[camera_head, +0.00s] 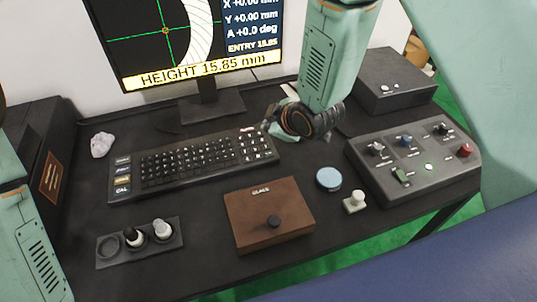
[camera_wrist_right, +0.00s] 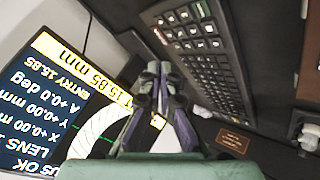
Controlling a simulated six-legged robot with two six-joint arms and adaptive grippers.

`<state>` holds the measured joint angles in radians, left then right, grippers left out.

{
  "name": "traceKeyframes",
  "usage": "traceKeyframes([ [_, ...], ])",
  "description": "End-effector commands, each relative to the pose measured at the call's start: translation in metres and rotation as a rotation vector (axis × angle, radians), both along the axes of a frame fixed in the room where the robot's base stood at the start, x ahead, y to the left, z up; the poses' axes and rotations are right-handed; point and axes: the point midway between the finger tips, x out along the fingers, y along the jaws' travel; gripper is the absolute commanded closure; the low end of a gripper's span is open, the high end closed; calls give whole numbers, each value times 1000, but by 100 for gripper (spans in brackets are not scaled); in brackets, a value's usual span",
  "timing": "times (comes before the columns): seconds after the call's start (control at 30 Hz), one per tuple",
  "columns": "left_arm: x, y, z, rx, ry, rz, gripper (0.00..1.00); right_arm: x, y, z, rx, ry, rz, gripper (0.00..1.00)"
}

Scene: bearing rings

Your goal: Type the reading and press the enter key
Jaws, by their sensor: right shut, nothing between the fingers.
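The monitor (camera_head: 135,50) shows a yellow bar reading "HEIGHT 15.85 mm" and, above it, "ENTRY 15.85". The same screen shows turned over in the right wrist view (camera_wrist_right: 48,72). The black keyboard (camera_head: 190,165) lies in front of the monitor, and it also shows in the right wrist view (camera_wrist_right: 205,50). Its number keys are at its right end; I cannot read which key is enter. My right gripper (camera_head: 268,128) is shut and empty, by the keyboard's right end. Its closed fingertips (camera_wrist_right: 153,70) show in the wrist view; contact with a key cannot be told. My left gripper is out of view.
A brown box (camera_head: 290,230) with a dark knob, a blue disc (camera_head: 328,179) and a small pale knob (camera_head: 354,202) stand in front. A grey control box (camera_head: 420,185) is at right, a holder (camera_head: 108,262) at left. A crumpled white thing (camera_head: 101,145) lies beside the keyboard.

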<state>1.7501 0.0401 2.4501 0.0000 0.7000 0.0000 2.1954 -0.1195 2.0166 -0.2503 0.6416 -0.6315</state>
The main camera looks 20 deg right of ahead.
Motion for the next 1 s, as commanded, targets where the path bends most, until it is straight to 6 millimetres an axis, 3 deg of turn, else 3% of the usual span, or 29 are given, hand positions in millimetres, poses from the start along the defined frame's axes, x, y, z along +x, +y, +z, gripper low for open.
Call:
traceKeyframes([
  [0.6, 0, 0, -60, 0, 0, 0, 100, 1, -2, -72, 1, 2, -3, 100],
  [1.0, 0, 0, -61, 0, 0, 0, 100, 1, -2, -75, 1, 0, -1, 100],
])
